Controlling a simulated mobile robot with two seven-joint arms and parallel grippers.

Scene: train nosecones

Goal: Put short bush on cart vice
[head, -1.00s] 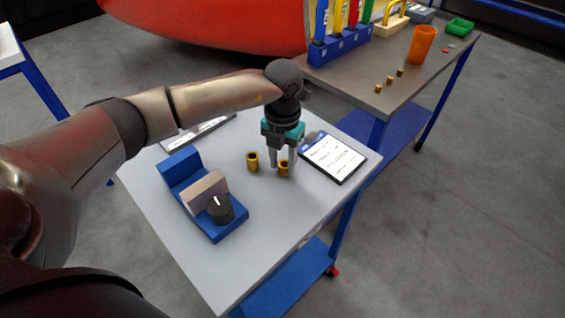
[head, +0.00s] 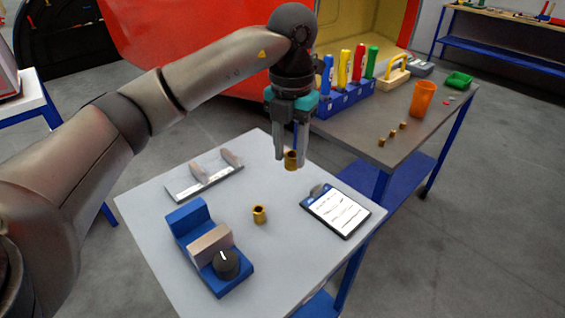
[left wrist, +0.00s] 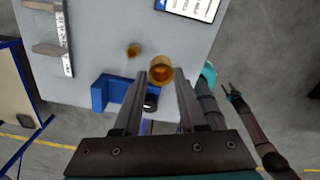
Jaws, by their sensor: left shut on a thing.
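My left gripper (head: 291,160) is shut on a small brass bush (head: 291,161), held upright in the air above the cart top. It also shows between the fingers in the left wrist view (left wrist: 160,69). A second brass bush (head: 260,215) stands on the cart. The blue cart vice (head: 185,218), with a grey-brown jaw block and a black knob (head: 226,263), sits left of that bush; it also shows in the left wrist view (left wrist: 101,94). No bush is in the vice. Which bush is shorter is hard to tell. My right gripper (left wrist: 229,90) shows small in the left wrist view, its opening unclear.
A clipboard (head: 337,211) lies on the cart's right side and a rack (head: 204,176) at its back left. The table behind holds coloured-handled tools in a blue holder (head: 345,102), an orange cup (head: 422,99) and several small brass pieces (head: 393,133).

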